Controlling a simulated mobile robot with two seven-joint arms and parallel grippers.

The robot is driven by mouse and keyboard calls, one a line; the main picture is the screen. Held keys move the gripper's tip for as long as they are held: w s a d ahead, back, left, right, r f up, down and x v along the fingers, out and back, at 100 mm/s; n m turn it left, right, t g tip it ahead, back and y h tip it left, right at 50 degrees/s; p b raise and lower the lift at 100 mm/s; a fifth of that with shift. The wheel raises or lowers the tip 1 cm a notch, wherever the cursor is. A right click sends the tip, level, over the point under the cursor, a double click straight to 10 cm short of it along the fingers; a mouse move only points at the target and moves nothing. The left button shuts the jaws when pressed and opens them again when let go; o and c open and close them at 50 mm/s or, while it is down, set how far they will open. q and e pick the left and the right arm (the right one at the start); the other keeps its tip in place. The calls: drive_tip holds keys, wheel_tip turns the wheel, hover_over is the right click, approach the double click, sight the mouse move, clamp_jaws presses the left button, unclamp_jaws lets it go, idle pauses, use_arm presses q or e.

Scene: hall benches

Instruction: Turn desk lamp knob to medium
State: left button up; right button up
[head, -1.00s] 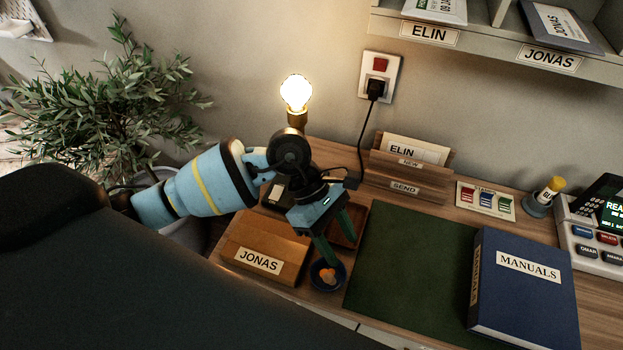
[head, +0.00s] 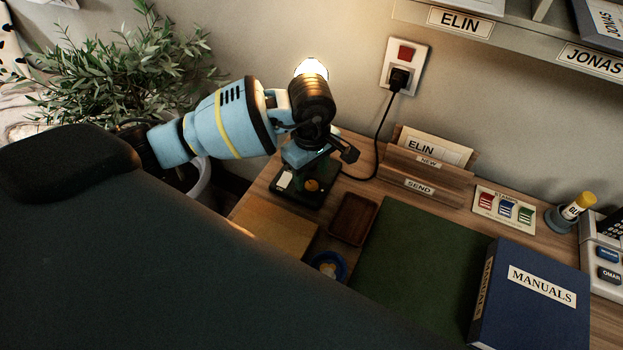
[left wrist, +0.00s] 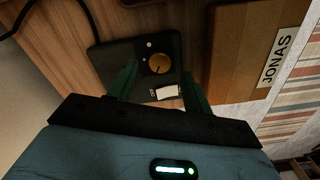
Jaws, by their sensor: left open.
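The desk lamp's dark base (head: 290,196) stands on the desk against the wall. Its bulb (head: 312,68) is lit and partly hidden behind my left arm. The round orange-brown knob (head: 312,185) is on top of the base. My left gripper (head: 307,174) points down over the base. In the left wrist view its green fingers (left wrist: 158,75) are apart, one on each side of the knob, with no clear contact. My right gripper is out of view.
A small brown tray (head: 354,219), a blue bowl (head: 329,266) and a wooden box (head: 272,231) are near the lamp. The lamp cord (head: 380,145) runs to the wall socket (head: 404,65). A letter holder (head: 429,176) stands right of the lamp.

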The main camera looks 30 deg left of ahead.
sight(311, 185)
use_arm(q)
wheel_tip(311, 185, down, 3)
drive_tip(key=shift+r, duration=0.1)
drive_tip(key=shift+f, duration=0.2)
drive_tip(key=shift+c, duration=1)
drive_tip(key=c, duration=0.8)
drive_tip(key=shift+o, duration=0.2)
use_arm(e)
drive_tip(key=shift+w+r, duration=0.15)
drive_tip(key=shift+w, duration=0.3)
